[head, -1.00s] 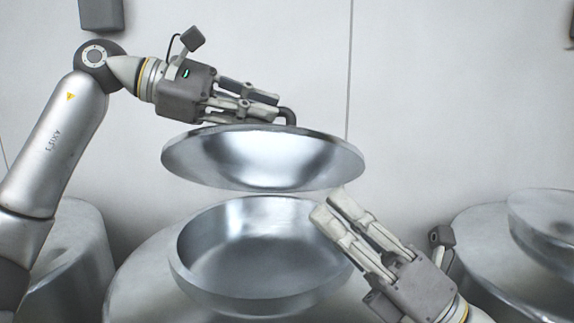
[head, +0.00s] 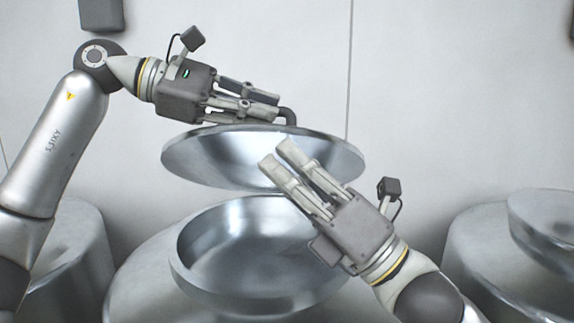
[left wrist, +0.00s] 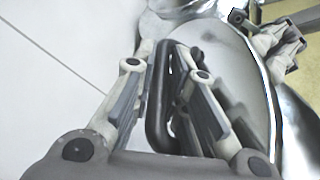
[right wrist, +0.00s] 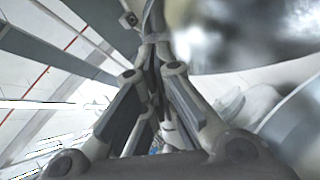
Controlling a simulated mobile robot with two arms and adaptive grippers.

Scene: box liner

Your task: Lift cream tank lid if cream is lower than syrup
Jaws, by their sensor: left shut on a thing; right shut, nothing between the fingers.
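A shiny metal lid (head: 215,150) hangs tilted above the open round mouth of the middle metal tank (head: 210,260). My left gripper (head: 283,108) is shut on the lid's dark handle (head: 291,117); the handle also shows between its fingers in the left wrist view (left wrist: 158,100). My right gripper (head: 275,155) is shut and empty, in front of the lid's lower right part in the head view; I cannot tell whether it touches the lid. The inside of the tank looks bare metal where visible; no liquid level can be made out, and no label shows which tank this is.
Another metal tank stands at the left (head: 75,250), partly behind my left arm. One more at the right (head: 480,235) carries its own lid or bowl-shaped top (head: 545,225). A pale wall (head: 440,80) is behind them.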

